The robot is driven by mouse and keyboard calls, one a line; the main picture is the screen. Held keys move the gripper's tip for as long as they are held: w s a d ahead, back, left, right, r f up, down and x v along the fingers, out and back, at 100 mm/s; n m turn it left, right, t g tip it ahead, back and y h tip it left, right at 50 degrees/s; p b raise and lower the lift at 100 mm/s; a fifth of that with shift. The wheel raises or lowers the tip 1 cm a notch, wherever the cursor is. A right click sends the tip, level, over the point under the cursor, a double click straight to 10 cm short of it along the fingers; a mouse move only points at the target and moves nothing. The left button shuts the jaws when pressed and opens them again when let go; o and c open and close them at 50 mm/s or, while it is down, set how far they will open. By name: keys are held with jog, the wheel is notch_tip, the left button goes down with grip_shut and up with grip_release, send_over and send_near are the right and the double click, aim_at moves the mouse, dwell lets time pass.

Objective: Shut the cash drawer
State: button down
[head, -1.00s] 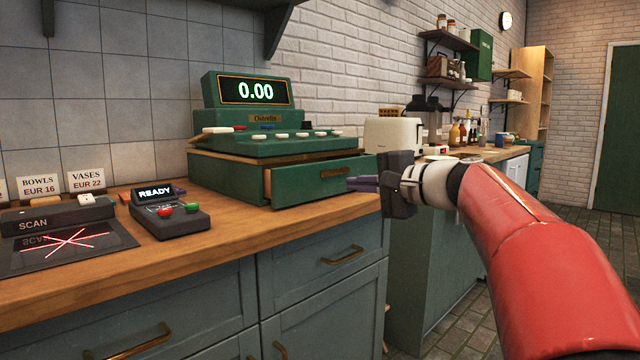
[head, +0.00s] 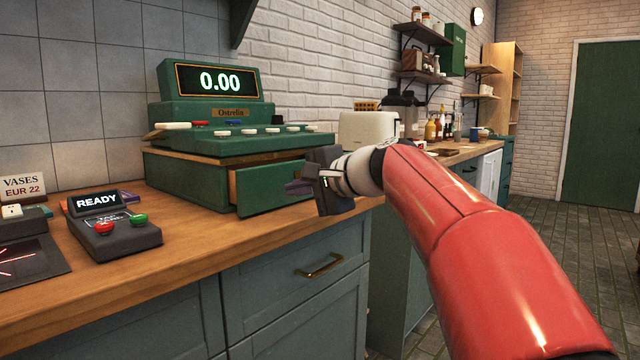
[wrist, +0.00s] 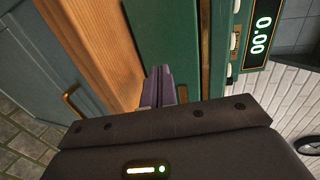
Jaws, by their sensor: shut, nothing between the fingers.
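The green cash drawer (head: 262,188) stands partly open below the green cash register (head: 230,143). Its front panel faces the room and also shows in the wrist view (wrist: 165,35). My gripper (head: 297,187) is at the right part of the drawer front and hides the handle in the head view. Its purple fingers (wrist: 158,88) are shut with nothing between them, and their tips point at the green panel. They are at or very close to it; I cannot tell whether they touch.
A card reader (head: 112,230) and a scanner (head: 25,262) lie on the wooden counter (head: 150,275) left of the register. A white toaster (head: 368,130) stands beyond it on the right. The counter's front edge runs below the drawer. Floor (head: 570,240) is clear at the right.

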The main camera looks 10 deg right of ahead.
aim_at(276, 179)
jog(key=shift+w+a, duration=0.8)
jog(key=shift+w, duration=0.3)
jog(key=w+a+p, duration=0.1)
jog(key=w, duration=0.1)
jog(key=w+a+p, duration=0.1)
jog(key=w, duration=0.1)
jog(key=shift+a+r, duration=0.15)
jog(key=shift+a, duration=0.25)
jog(key=shift+s, duration=0.1)
